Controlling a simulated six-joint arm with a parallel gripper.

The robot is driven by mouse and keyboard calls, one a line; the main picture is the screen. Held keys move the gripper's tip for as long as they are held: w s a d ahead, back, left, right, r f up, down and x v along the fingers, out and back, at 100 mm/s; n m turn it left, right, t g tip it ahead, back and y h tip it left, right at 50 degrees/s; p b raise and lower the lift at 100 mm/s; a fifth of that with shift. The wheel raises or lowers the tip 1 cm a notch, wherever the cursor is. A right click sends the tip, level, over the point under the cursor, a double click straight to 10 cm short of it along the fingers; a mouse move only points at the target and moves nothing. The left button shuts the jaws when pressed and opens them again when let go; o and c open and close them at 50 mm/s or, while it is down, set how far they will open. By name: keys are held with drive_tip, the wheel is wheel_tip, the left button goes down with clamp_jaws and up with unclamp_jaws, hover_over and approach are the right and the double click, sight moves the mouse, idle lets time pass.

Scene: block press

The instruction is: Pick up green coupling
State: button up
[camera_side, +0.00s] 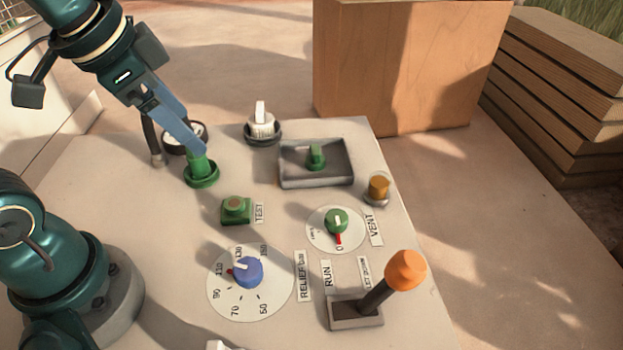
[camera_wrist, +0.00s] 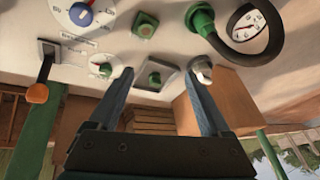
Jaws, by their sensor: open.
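A green coupling (camera_side: 201,178) stands upright on a round green base at the panel's back left. In the wrist view it is at the top (camera_wrist: 201,20), with a black hose looping from beside it towards a gauge. My gripper (camera_side: 198,146) is open and empty; its blue fingers overlap the coupling's top in the side view, and I cannot tell whether they touch. In the wrist view my gripper (camera_wrist: 166,72) has its fingers wide apart, with the coupling outside them. A smaller green piece (camera_side: 316,156) sits in a grey tray and shows between the fingers (camera_wrist: 155,78).
A white knob (camera_side: 262,124), gauge (camera_side: 171,140), green TEST button (camera_side: 236,209), blue RELIEF dial (camera_side: 247,271), green VENT knob (camera_side: 336,221), amber lamp (camera_side: 378,188) and orange-topped lever (camera_side: 405,270) stand on the panel. A wooden box (camera_side: 410,65) is behind.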

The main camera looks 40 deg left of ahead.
sight(196, 157)
drive_tip(key=w+a+f+g, duration=0.1)
drive_tip(key=w+a+f, duration=0.1)
drive_tip(key=a+f, duration=0.1)
drive_tip(key=w+a+f+g, duration=0.2)
drive_tip(key=a+f, duration=0.2)
drive_tip(key=w+a+f+g, duration=0.1)
drive_tip(key=a+f+g, duration=0.1)
drive_tip(key=a+f, duration=0.1)
drive_tip(key=shift+w+a+f+h, duration=0.3)
drive_tip(key=shift+w+a+f, duration=0.1)
drive_tip(key=shift+a, duration=0.25)
drive_tip(key=shift+f, duration=2.45)
clamp_jaws()
